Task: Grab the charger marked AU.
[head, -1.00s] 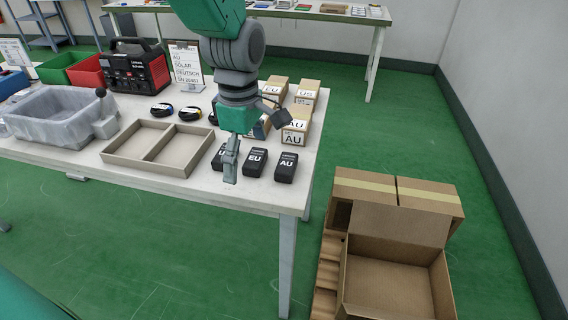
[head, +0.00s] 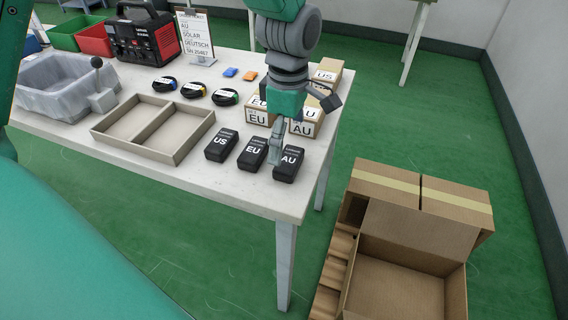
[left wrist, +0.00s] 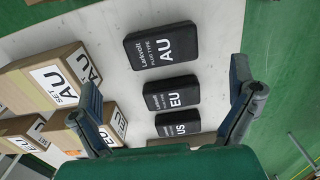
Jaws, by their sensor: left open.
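The black charger marked AU (head: 289,163) lies on the white table near its front right corner, at the right end of a row. Beside it are the black EU charger (head: 252,154) and the US charger (head: 221,145). In the left wrist view, the AU charger (left wrist: 162,45) lies farthest from the gripper base, with the EU charger (left wrist: 171,93) and US charger (left wrist: 178,124) nearer. My left gripper (head: 275,150) is open and empty, pointing down over the row by the EU and AU chargers. Its fingers (left wrist: 165,80) spread to either side of the row. My right gripper is not in view.
Labelled cartons (head: 303,124) stand just behind the chargers. A divided tray (head: 190,147) lies left of them, with coiled cables (head: 194,90) behind. A grey bin (head: 62,90) and an order sign (head: 196,35) are farther left. Open cardboard boxes (head: 400,285) stand right of the table.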

